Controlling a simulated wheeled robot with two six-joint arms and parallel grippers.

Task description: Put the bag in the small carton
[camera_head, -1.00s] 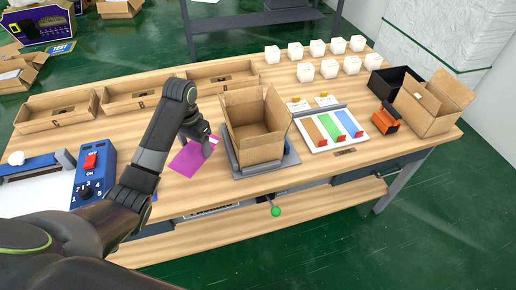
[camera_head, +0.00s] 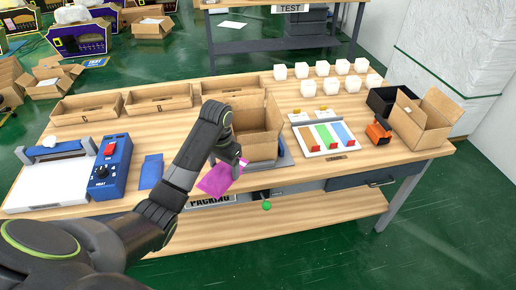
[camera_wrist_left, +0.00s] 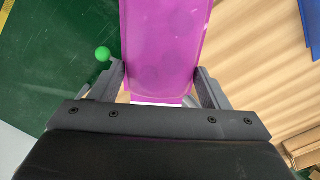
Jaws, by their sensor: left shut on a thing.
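The magenta bag (camera_head: 216,181) is held by my left gripper (camera_head: 236,163) near the front edge of the table, just in front and left of the central open carton (camera_head: 262,148). In the left wrist view the bag (camera_wrist_left: 165,40) stretches away between the two fingers of the left gripper (camera_wrist_left: 161,82), which are shut on it. The central carton stands upright with its flaps up on a grey platform. My left arm and gripper cover part of its left side. Another open carton (camera_head: 425,130) stands at the right end of the table. My right gripper is not in view.
A blue sealing device (camera_head: 108,165) and a blue pad (camera_head: 151,171) lie to the left. A tray with coloured strips (camera_head: 324,138) is right of the central carton. Shallow cardboard trays (camera_head: 160,99) and white cubes (camera_head: 308,88) line the back.

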